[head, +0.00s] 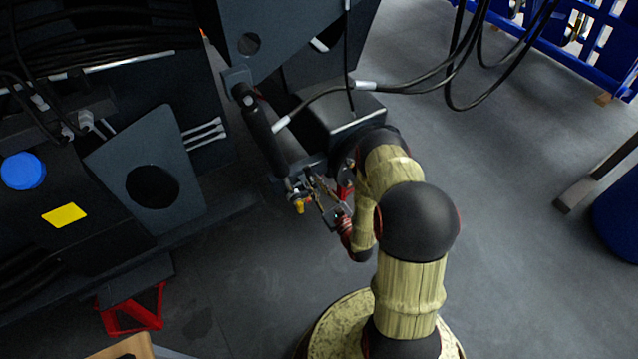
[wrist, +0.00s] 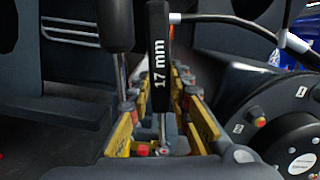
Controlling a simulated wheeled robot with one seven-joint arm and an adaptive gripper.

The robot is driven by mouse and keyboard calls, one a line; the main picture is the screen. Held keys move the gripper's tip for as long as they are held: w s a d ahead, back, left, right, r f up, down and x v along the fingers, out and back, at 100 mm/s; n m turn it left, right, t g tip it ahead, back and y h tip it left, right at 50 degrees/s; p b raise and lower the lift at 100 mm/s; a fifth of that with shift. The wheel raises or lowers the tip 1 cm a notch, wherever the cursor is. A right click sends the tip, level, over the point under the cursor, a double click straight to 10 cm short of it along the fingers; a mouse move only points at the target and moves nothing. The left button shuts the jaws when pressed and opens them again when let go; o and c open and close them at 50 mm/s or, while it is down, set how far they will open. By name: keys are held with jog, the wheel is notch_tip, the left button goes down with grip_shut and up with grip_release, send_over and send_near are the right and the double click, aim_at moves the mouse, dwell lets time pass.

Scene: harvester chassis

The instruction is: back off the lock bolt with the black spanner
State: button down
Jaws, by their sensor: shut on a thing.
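The black spanner (wrist: 160,62), marked "17 mm", stands upright in the middle of the wrist view. Its dark handle runs down to a thin steel part near the bottom. My gripper (wrist: 178,80) is shut on the spanner, its yellow and dark finger links showing on both sides of the handle. In the head view my gripper (head: 322,198) is beside the dark chassis housing, left of my arm. The spanner cannot be made out clearly there. I cannot make out the lock bolt for sure, nor whether the spanner sits on it.
A dark boxy housing (head: 340,122) and a dark cylinder (head: 265,135) stand close to my gripper. Black hoses (head: 415,88) hang above. A red stand (head: 132,308) is at lower left. Grey floor (head: 510,250) is clear on the right, with a blue rack (head: 600,45) beyond.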

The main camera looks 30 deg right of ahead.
jog(key=shift+a, duration=0.2)
jog(key=shift+a+n, duration=0.1)
jog(key=shift+n, duration=0.2)
jog(key=shift+a+f+n+b, duration=0.2)
jog(key=shift+a+f+n, duration=0.05)
jog(key=shift+a+n, duration=0.4)
jog(key=shift+a+f+n+b, duration=0.15)
jog(key=shift+a+f+n, duration=0.1)
jog(key=shift+a+n, duration=0.35)
jog(key=shift+a, duration=0.1)
jog(key=shift+s+f, duration=0.1)
jog(key=s, duration=1)
jog(key=shift+s+p, duration=0.3)
jog(key=shift+p, duration=0.15)
dwell(0.9)
